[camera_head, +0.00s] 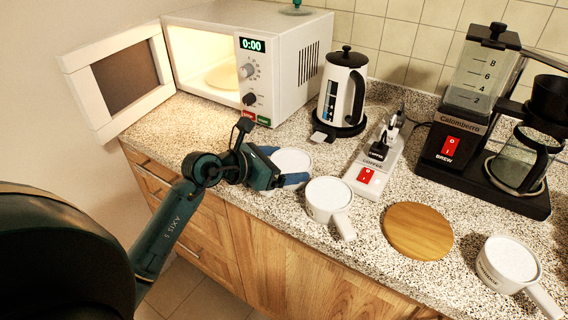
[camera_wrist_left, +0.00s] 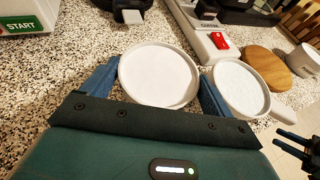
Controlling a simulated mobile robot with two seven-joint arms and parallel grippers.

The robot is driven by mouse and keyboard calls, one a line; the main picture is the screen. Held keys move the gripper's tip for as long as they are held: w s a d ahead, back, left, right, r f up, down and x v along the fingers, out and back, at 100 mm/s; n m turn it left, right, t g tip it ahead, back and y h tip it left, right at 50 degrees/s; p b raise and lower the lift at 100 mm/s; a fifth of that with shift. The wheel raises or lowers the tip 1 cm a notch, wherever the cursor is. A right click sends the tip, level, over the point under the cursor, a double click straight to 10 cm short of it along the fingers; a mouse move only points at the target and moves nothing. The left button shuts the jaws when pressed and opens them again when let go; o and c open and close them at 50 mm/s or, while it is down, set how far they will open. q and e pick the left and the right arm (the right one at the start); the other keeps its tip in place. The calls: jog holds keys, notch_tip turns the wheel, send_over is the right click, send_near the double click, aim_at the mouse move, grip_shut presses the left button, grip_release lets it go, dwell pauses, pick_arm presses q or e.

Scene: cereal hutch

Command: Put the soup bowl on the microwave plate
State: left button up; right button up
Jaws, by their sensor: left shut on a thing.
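The soup bowl (camera_head: 292,160) is white and round, on or just above the counter in front of the microwave. My left gripper (camera_head: 284,168) is shut on it, with one blue finger on each side. In the left wrist view the bowl (camera_wrist_left: 158,75) sits between the two blue fingers; I cannot tell whether its base touches the counter. The microwave (camera_head: 285,62) stands at the back left, its door (camera_head: 118,80) open to the left. The pale round microwave plate (camera_head: 221,76) lies inside, lit and empty. Part of what looks like my right gripper (camera_wrist_left: 296,142) shows at the left wrist view's right edge.
A white handled container (camera_head: 328,198) stands close right of the bowl.

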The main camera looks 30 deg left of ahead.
pick_arm(q)
jog(key=shift+f, duration=0.15)
jog(key=o, duration=1.1)
